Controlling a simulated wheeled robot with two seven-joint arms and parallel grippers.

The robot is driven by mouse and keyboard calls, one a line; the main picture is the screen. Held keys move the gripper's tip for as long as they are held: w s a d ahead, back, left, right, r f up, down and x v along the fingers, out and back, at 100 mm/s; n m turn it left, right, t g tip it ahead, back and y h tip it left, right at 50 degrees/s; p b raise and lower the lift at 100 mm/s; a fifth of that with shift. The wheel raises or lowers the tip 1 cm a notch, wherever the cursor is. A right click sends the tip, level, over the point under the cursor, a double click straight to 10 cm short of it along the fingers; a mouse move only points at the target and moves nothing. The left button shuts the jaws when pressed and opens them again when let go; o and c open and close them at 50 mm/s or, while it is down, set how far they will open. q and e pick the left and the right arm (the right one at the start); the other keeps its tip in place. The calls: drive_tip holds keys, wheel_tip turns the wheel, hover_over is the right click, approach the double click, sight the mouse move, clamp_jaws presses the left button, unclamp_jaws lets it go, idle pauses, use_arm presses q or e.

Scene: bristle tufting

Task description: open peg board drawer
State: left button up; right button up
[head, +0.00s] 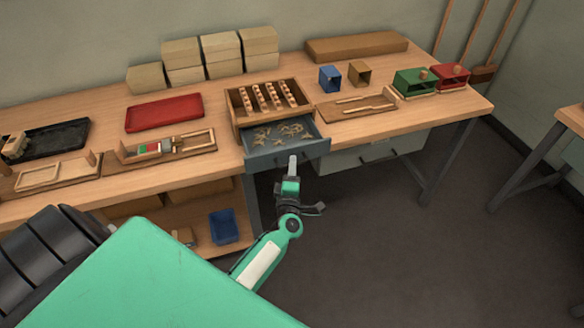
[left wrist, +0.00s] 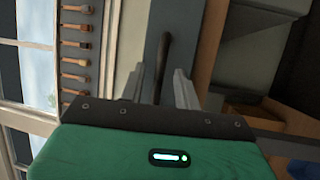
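The peg board (head: 238,115) is a wooden box with rows of pegs, standing on the bench in the head view. Below it, the blue-grey drawer (head: 262,158) stands pulled out, with small pale pieces lying inside. My left gripper (head: 292,160) is at the drawer's front face. In the left wrist view, a dark bar handle (left wrist: 162,62) lies between the two fingers of the left gripper (left wrist: 160,88). The fingers are apart, with gaps visible beside the handle. My right gripper does not show.
A red tray (head: 164,113) and a wooden tray with coloured blocks (head: 165,147) lie left of the peg board. Blue (head: 330,78) and brown boxes, a wooden board (head: 357,107), and green and red boxes stand right. A grey drawer unit (head: 370,155) hangs under the bench. Floor at right is clear.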

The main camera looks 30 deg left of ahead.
use_arm(q)
drive_tip(key=b+v, duration=0.2)
drive_tip(key=v, duration=1.2)
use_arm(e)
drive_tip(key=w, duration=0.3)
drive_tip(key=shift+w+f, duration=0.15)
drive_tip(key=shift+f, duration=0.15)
use_arm(q)
drive_tip(key=shift+w, duration=0.1)
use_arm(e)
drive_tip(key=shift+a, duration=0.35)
